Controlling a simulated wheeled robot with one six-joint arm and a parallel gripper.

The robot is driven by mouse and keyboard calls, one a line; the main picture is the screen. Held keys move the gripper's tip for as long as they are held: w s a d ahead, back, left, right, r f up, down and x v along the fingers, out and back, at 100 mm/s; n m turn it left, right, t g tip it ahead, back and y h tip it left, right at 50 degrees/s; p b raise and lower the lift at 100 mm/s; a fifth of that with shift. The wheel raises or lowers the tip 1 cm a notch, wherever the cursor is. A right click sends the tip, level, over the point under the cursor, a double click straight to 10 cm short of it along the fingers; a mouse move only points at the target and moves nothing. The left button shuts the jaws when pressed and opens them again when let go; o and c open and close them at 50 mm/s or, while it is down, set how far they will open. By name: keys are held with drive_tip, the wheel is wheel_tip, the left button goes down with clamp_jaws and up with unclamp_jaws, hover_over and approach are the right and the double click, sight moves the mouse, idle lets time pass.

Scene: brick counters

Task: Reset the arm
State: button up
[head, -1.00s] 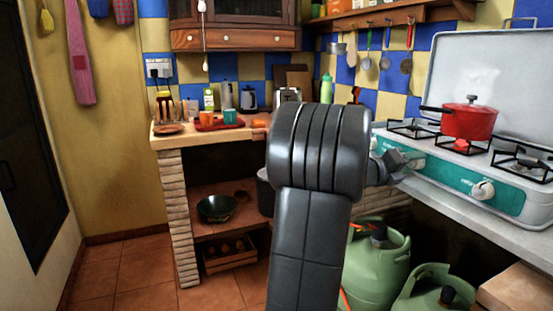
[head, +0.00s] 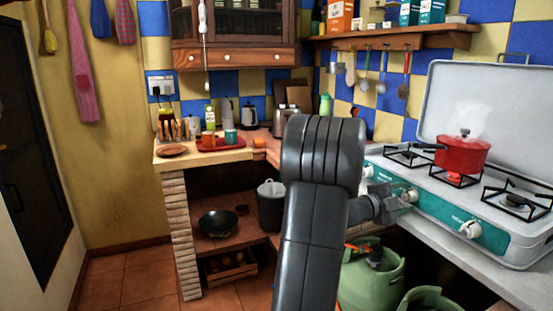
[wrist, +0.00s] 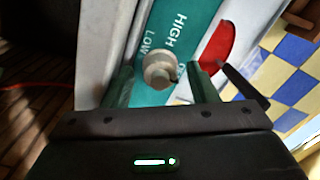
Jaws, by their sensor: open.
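My gripper (head: 388,206) is at the front panel of the white and teal stove (head: 515,245), close to a middle control knob (head: 410,195). In the wrist view the gripper (wrist: 162,80) is open, with its two fingers apart. A pale round knob (wrist: 160,70) shows between them, beside the words HIGH and LOW. I cannot tell whether either finger touches it. My dark arm rises through the middle of the head view and hides part of the counter behind.
A steaming red pot (head: 462,155) stands on a burner that glows red. Other knobs (head: 470,228) line the panel. Green gas bottles (head: 372,277) stand below the stove. A tiled counter at the back holds a red tray (head: 220,144). The floor at left is clear.

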drive_tip(key=shift+n+p, duration=0.7)
drive_tip(key=shift+n, duration=0.5)
